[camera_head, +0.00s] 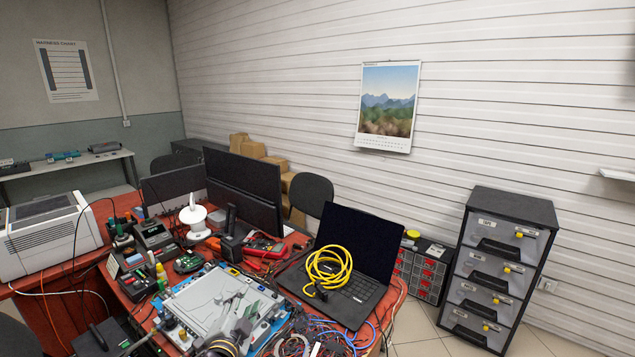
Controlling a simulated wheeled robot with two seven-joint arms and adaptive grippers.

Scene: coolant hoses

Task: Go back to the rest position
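My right gripper is not in view. A coiled yellow hose (328,268) lies on the keyboard of the open black laptop (357,285), well apart from my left gripper.
A drawer cabinet (497,270) stands at the right. Tiled floor (418,329) is clear between table and cabinet.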

